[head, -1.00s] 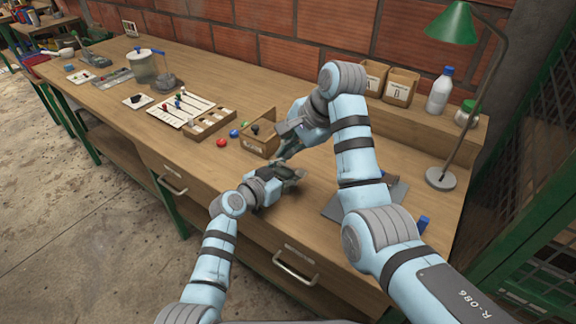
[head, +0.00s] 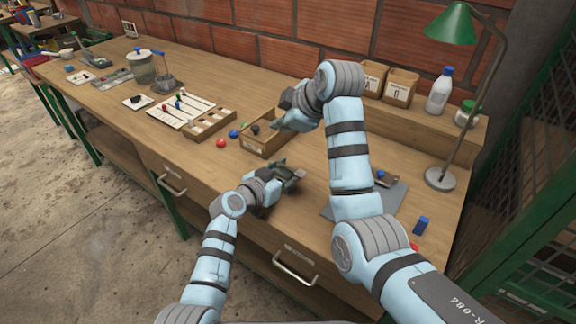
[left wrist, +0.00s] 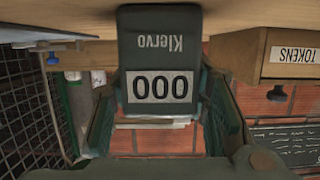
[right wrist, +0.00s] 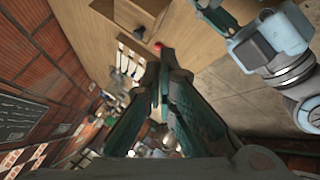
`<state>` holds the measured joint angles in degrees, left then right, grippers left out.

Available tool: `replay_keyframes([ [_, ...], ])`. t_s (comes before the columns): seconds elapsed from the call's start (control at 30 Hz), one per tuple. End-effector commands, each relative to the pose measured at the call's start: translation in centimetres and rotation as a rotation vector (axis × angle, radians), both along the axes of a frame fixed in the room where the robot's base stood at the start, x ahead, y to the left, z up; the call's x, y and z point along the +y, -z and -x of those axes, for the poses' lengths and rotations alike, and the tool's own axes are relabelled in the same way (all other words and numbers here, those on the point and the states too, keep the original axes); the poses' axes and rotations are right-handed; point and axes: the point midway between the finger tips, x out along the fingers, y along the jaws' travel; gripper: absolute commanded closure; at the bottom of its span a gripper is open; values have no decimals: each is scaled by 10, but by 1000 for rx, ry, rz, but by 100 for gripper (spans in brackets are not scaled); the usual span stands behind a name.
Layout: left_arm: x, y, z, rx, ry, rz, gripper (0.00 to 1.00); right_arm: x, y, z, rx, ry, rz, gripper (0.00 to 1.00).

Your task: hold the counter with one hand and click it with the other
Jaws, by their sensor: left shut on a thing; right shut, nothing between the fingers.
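The counter (left wrist: 160,85) is a dark box with the word "Klervo" upside down and a display reading 000. It fills the upper middle of the left wrist view, between the fingers of my left gripper (head: 292,172), which is shut on it. In the head view the left gripper holds it low over the front of the table, and the counter is hard to make out there. My right gripper (head: 288,124) is shut and empty, above and apart from the left one, near the token box. Its fingers also show in the right wrist view (right wrist: 163,68).
The wooden token box (head: 258,146) stands just behind the left gripper, with a red ball (head: 221,143) and a blue ball (head: 234,133) beside it. A grey mat (head: 335,207) and a blue block (head: 422,224) lie at right. A green lamp (head: 440,178) stands beyond.

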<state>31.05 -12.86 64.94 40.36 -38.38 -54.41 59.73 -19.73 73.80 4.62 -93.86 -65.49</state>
Motion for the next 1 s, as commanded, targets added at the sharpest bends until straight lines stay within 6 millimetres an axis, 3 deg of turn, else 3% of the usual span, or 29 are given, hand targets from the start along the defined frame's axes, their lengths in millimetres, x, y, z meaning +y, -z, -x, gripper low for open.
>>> replay_keyframes([
  [0.17, 0, 1, 0, 2, 1, 0, 88, 0, 13, 0, 3, 2, -1, 100],
  [0.63, 0, 1, 0, 2, 1, 0, 88, -3, 77, 2, 3, 2, -1, 100],
  [1.0, 0, 1, 0, 2, 1, 0, 88, -3, 88, 2, 2, 1, -1, 100],
])
